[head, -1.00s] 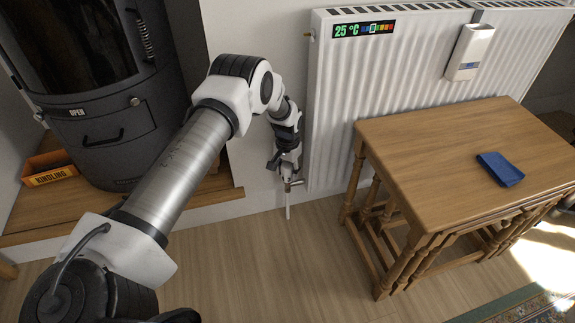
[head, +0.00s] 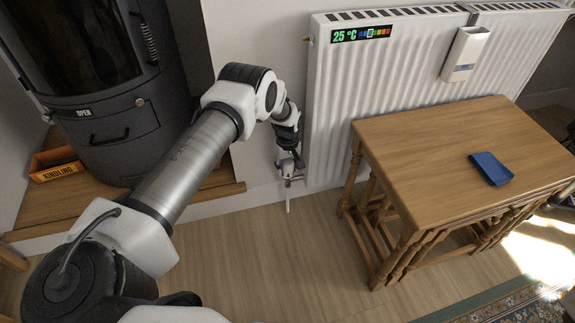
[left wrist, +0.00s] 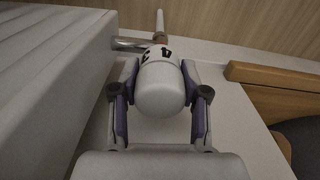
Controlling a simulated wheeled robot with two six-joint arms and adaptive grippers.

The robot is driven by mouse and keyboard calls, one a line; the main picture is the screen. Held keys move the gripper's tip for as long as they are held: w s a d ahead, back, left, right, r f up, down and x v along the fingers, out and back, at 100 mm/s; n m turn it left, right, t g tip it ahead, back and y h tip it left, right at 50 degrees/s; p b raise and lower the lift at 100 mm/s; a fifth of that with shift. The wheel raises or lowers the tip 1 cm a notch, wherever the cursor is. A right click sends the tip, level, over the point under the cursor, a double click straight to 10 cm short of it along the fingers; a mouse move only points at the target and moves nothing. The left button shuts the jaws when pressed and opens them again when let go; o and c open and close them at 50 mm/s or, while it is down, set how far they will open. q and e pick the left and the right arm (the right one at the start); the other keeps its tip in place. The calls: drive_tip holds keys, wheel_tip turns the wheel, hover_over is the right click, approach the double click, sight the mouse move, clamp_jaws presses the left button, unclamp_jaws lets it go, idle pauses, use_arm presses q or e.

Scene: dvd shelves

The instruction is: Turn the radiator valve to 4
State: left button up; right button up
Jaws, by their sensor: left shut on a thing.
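The radiator valve (left wrist: 160,95) is a white rounded knob with dark number marks near its far end. It fills the space between the fingers of my left gripper (left wrist: 161,108) in the left wrist view. The marks are partly turned away, and I cannot read the setting surely. In the head view my left gripper (head: 290,178) is low beside the left end of the white radiator (head: 335,110), shut on the valve. The valve knob is mostly hidden there by the gripper. My right gripper is not in view.
A wooden nest of tables (head: 430,140) stands close right of the valve, with a blue item (head: 491,168) on top. A dark stove (head: 120,125) and a kindling box (head: 55,165) are at left. A 25 °C strip (head: 361,33) is on the radiator. Floor in front is clear.

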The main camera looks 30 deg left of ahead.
sight(287, 162)
use_arm(q)
drive_tip(key=shift+n, duration=0.8)
drive_tip(key=o, duration=1.2)
drive_tip(key=shift+f, duration=0.1)
drive_tip(key=shift+c, duration=0.2)
wheel_tip(287, 162, up, 12)
drive_tip(key=shift+r, duration=0.1)
